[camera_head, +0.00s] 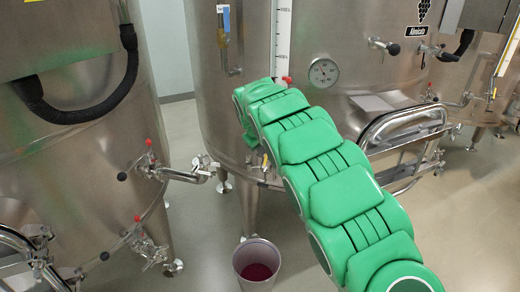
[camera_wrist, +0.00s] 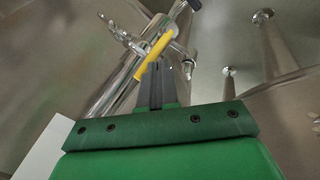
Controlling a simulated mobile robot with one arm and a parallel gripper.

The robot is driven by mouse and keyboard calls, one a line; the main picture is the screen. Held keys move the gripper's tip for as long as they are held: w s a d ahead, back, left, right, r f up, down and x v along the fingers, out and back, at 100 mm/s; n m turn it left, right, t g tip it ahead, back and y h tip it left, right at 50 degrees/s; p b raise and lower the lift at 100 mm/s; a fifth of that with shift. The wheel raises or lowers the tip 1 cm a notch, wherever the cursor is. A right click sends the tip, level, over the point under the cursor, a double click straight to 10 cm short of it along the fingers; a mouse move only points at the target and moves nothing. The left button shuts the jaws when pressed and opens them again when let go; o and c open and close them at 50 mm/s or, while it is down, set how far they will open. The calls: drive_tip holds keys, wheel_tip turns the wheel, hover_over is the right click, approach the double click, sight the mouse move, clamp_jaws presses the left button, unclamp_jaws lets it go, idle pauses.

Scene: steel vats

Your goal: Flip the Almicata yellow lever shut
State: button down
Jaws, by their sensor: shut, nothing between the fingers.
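The yellow lever (camera_wrist: 153,57) shows in the wrist view on a valve fitting with a metal pipe, slanting from lower left to upper right. My gripper (camera_wrist: 158,72) is shut and empty, its dark fingers right at the lever; I cannot tell whether they touch it. In the head view, a small bit of yellow lever (camera_head: 264,161) shows low on the centre vat (camera_head: 230,110), beside my green arm. That vat bears a label (camera_head: 418,30) at its upper right that seems to read Almicata. My gripper is hidden behind my arm in the head view.
A bucket with dark red contents (camera_head: 257,265) stands on the floor below. Another vat (camera_head: 80,130) with red-tipped valves (camera_head: 149,143) is at left. A hatch with metal bars (camera_head: 405,125) juts out right of my arm. Open floor lies at the right.

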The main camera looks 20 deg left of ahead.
drive_tip(key=shift+d+m+y, duration=0.4)
drive_tip(key=shift+d+m, duration=0.05)
drive_tip(key=shift+m, duration=0.15)
drive_tip(key=s+d+f+m+t+y, duration=0.1)
drive_tip(key=d+f+m+t+y, duration=0.2)
drive_tip(key=d+m+y, duration=0.3)
drive_tip(key=m, duration=0.4)
drive_tip(key=shift+s+d+f+m+y, duration=0.15)
drive_tip(key=shift+s+d+m+y, duration=0.15)
drive_tip(key=shift+s+m, duration=0.1)
idle(1.2)
drive_tip(key=shift+a, duration=0.15)
drive_tip(key=shift+s+a+f, duration=0.1)
drive_tip(key=shift+a+f, duration=0.05)
drive_tip(key=shift+a, duration=0.5)
